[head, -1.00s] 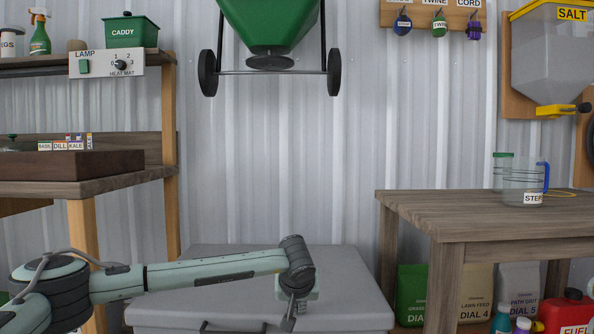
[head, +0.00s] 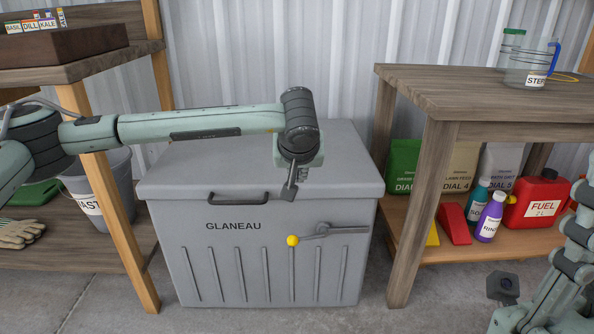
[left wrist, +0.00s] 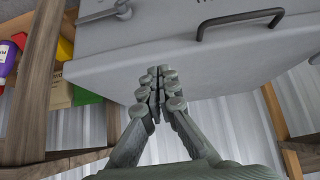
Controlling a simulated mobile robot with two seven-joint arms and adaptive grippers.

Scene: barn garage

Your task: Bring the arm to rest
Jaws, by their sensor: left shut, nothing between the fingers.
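My left arm reaches in from the left across the grey chest (head: 270,250), marked GLANEAU. My left gripper (head: 289,190) hangs from the arm's end in front of the lid (head: 215,165), pointing down. In the left wrist view its fingers (left wrist: 160,88) are together with nothing between them. The lid is down. Its dark handle (head: 238,198) is left of the gripper in the head view.
A wooden workbench (head: 420,95) stands close right of the chest, with a clear jug (head: 528,68) on top and a red fuel can (head: 537,200) below. Shelving with a grey bucket (head: 115,175) and gloves (head: 20,233) stands left. The floor in front is bare.

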